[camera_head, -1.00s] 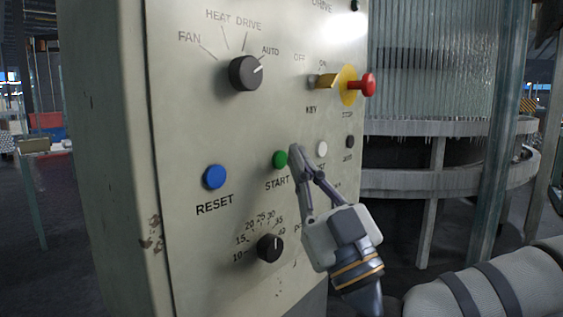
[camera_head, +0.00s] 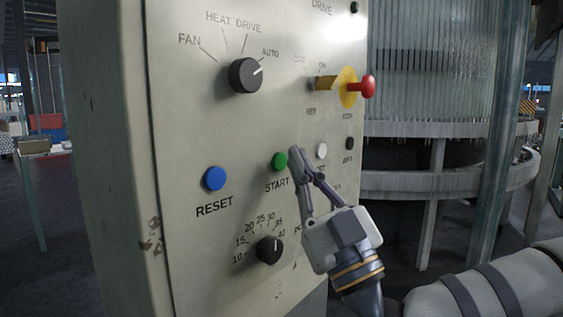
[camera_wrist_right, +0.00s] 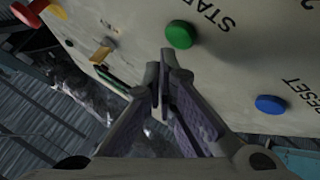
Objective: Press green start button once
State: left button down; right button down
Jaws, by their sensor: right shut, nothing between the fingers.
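The green start button (camera_head: 280,161) sits on the beige control panel (camera_head: 200,120), above the word START. It also shows in the right wrist view (camera_wrist_right: 180,35). My right gripper (camera_head: 295,152) is shut and empty, its fingertips just to the right of the green button in the head view. In the right wrist view the closed fingertips (camera_wrist_right: 160,62) appear just below and left of the button. A gap shows between tips and button in the picture; I cannot tell how far the tips are from the panel. My left gripper is not in view.
The blue RESET button (camera_head: 214,178) is left of the green one, and a white button (camera_head: 321,150) is right. A black dial (camera_head: 270,249) is below. A mode knob (camera_head: 245,75), a yellow key switch (camera_head: 326,83) and a red stop button (camera_head: 368,86) are above.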

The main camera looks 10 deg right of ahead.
jog(key=shift+a, duration=0.1)
jog(key=shift+w+a, duration=0.2)
jog(key=shift+w, duration=0.1)
jog(key=shift+w+a, duration=0.2)
jog(key=shift+w, duration=0.1)
dwell(0.8)
dwell(0.3)
jog(key=shift+s+d+p, duration=0.35)
jog(key=shift+s+d, duration=0.15)
jog(key=shift+s, duration=0.15)
